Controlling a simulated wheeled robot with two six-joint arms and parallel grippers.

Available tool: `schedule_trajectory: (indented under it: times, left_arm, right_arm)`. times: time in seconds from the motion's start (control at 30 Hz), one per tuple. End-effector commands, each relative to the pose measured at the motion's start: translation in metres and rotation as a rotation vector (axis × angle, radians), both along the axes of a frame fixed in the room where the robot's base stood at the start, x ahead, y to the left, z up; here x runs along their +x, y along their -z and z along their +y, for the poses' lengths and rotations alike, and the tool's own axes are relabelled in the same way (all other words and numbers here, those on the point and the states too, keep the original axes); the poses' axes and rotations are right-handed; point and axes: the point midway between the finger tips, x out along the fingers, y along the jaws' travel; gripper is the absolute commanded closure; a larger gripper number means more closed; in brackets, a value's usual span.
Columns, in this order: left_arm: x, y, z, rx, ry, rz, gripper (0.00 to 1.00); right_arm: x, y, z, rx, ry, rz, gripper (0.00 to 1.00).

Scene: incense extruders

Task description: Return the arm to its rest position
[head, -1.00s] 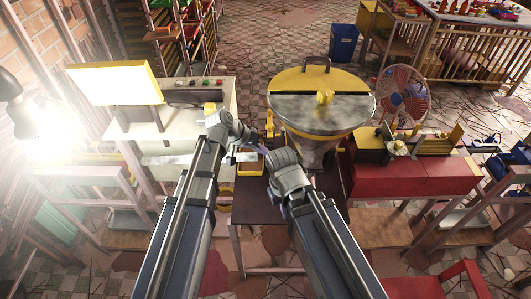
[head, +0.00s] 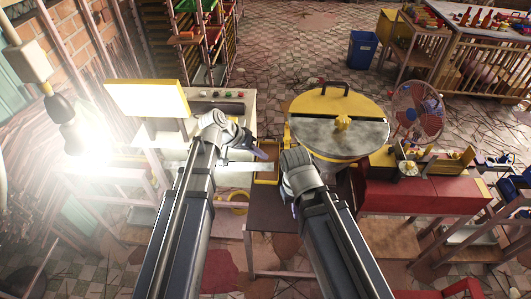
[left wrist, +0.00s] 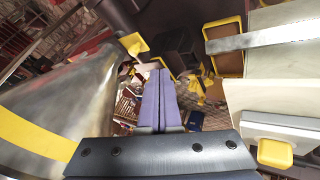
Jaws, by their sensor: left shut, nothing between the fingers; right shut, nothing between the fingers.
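My left gripper (head: 255,150) is shut and empty, held out over the gap between the white machine and the round hopper. Its bluish-purple fingers lie together in the left wrist view (left wrist: 158,85), with nothing between them. My right arm's wrist (head: 298,168) is at the near left side of the hopper; its fingers are mostly hidden behind the wrist. The hopper (head: 315,135) has a grey and yellow lid with a dark handle. Its metal side and yellow band fill the left of the left wrist view (left wrist: 60,100).
A yellow-rimmed tray (head: 266,176) lies between both wrists. The white machine (head: 243,125) with a bright panel (head: 147,98) stands left. A red bench (head: 410,197) and a fan (head: 412,115) stand right. A blue bin (head: 362,48) is on the open floor behind.

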Motion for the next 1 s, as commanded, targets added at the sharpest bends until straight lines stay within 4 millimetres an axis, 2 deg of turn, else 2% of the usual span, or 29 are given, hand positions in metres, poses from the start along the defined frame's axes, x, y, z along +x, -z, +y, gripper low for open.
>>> schedule_trajectory:
  times: [0.37,0.43,0.53,0.63,0.7,0.8,0.9,1.0]
  left_arm:
    - [-0.001,-0.002,0.002,0.000,0.000,0.001,1.00]
    - [-0.007,0.002,-0.001,0.014,0.006,0.013,1.00]
    - [-0.038,0.022,-0.013,0.094,0.027,0.075,1.00]
    - [-0.086,0.049,-0.022,0.248,0.042,0.171,1.00]
    - [-0.116,0.063,-0.021,0.365,0.036,0.223,1.00]
    - [-0.149,0.075,-0.015,0.514,0.012,0.270,1.00]
    - [-0.169,0.079,-0.008,0.621,-0.018,0.290,1.00]
    - [-0.177,0.080,-0.003,0.679,-0.039,0.296,1.00]
  right_arm:
    - [0.000,-0.002,0.000,0.000,0.000,0.000,1.00]
    - [0.000,0.000,0.000,0.000,0.000,0.000,1.00]
    - [0.000,0.008,0.000,0.000,0.000,0.000,1.00]
    - [0.000,0.019,0.000,0.000,0.001,0.000,1.00]
    - [0.000,0.025,0.000,0.000,0.001,0.000,1.00]
    - [0.000,0.032,0.000,0.000,0.001,0.000,1.00]
    - [0.000,0.036,0.000,0.000,0.001,0.000,1.00]
    - [0.000,0.037,0.000,0.000,0.001,0.000,1.00]
